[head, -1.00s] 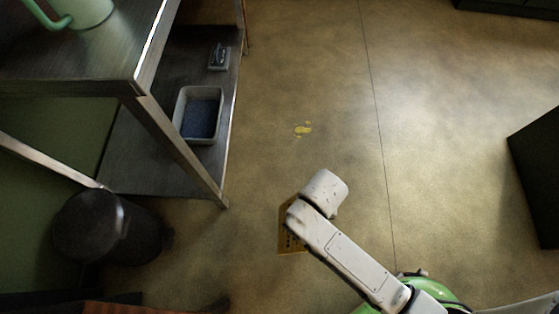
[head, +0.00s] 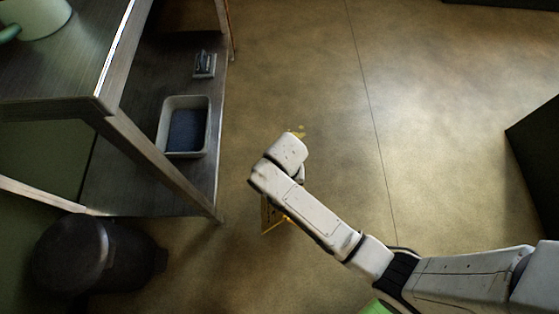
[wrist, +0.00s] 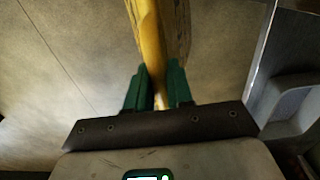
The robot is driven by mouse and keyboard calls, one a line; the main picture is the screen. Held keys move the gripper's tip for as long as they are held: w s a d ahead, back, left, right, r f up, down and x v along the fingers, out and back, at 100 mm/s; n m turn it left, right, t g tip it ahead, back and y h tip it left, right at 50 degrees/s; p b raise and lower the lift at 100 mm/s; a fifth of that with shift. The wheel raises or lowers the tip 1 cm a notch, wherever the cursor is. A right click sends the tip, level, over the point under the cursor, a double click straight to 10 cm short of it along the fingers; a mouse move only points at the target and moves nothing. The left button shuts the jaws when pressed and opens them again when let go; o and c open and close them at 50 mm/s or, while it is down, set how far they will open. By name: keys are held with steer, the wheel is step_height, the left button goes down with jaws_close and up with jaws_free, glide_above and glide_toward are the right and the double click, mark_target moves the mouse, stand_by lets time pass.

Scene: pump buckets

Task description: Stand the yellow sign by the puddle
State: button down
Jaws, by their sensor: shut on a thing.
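The yellow sign (wrist: 152,45) is between the green fingers of my gripper (wrist: 158,92) in the wrist view, and the gripper is shut on it. In the head view the sign (head: 269,217) shows only in part below my arm, with dark marks on its face. My arm's end hides the rest of it and the gripper. I cannot tell whether the sign touches the floor.
A metal shelf table (head: 118,75) stands on the left, with a tray (head: 207,127) holding something blue on its lower shelf. A dark bin (head: 75,258) stands below it. A dark block (head: 538,150) is at the right. The floor between is clear.

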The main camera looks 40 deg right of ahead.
steer(key=w+f, duration=0.1)
steer(key=w+f+b, duration=0.1)
steer(key=w+f, duration=0.1)
steer(key=shift+d+f, duration=0.15)
steer(key=shift+f, duration=0.05)
steer(key=shift+f+b, duration=0.85)
steer(key=shift+f, duration=0.7)
steer(key=c, duration=1)
jaws_free()
steer(key=shift+s, duration=0.1)
step_height(320, 180, up, 12)
steer(key=p, duration=0.5)
steer(key=s+d+r+n, duration=0.3)
steer(key=s+d+r, duration=0.1)
steer(key=s, duration=0.4)
steer(key=s+d+r+n+t, duration=0.1)
steer(key=s+d+r+n, duration=0.2)
steer(key=s, duration=0.5)
steer(key=shift+s+d+r+n, duration=0.25)
steer(key=shift+d+r+n, duration=0.15)
steer(key=shift+r, duration=0.25)
